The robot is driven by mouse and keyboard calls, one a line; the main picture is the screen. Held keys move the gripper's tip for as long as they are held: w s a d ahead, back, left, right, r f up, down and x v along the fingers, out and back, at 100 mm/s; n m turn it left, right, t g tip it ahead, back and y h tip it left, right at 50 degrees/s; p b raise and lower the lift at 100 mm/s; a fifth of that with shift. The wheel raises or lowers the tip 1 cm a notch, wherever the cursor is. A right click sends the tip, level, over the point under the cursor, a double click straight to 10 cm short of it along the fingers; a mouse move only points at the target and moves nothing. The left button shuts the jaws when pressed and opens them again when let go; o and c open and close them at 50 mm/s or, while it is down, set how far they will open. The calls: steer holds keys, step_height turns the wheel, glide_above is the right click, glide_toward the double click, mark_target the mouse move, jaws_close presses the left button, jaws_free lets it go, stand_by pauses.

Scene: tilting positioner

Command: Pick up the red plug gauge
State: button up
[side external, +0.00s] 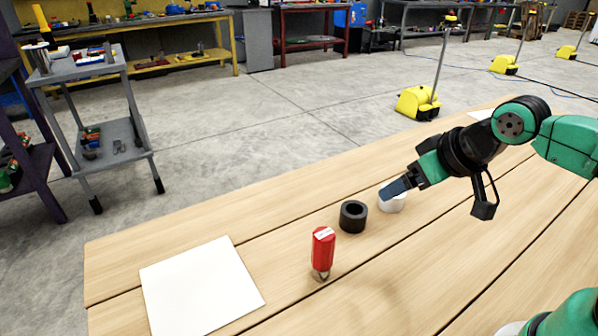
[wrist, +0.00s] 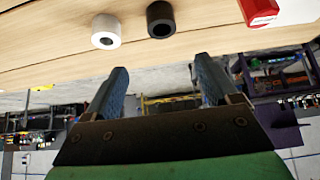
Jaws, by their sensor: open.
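The red plug gauge (side external: 322,250) stands upright on the wooden table in the side view, with a pale label on top and a metal lower end. Its red body also shows cut off at the top right of the wrist view (wrist: 259,10). My gripper (side external: 390,191) is above the table, to the right of the gauge and apart from it, beyond the black ring in the side view. In the wrist view its two blue fingers (wrist: 160,78) are spread apart with nothing between them.
A black ring (side external: 353,217) sits between the gauge and my gripper. A white ring (side external: 392,203) is close by my fingertips, partly hidden by them in the side view. A white sheet (side external: 200,287) lies on the table at left. The front table area is clear.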

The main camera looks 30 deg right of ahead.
step_height(320, 180, up, 5)
steer(key=m+g, duration=0.2)
steer(key=g, duration=0.5)
glide_toward(323, 248)
steer(key=f, duration=0.2)
steer(key=w+f, duration=0.1)
steer(key=f, duration=0.1)
steer(key=d+f, duration=0.1)
steer(key=f, duration=0.1)
steer(key=shift+w+f, duration=0.25)
steer(key=shift+f, duration=2.8)
jaws_close()
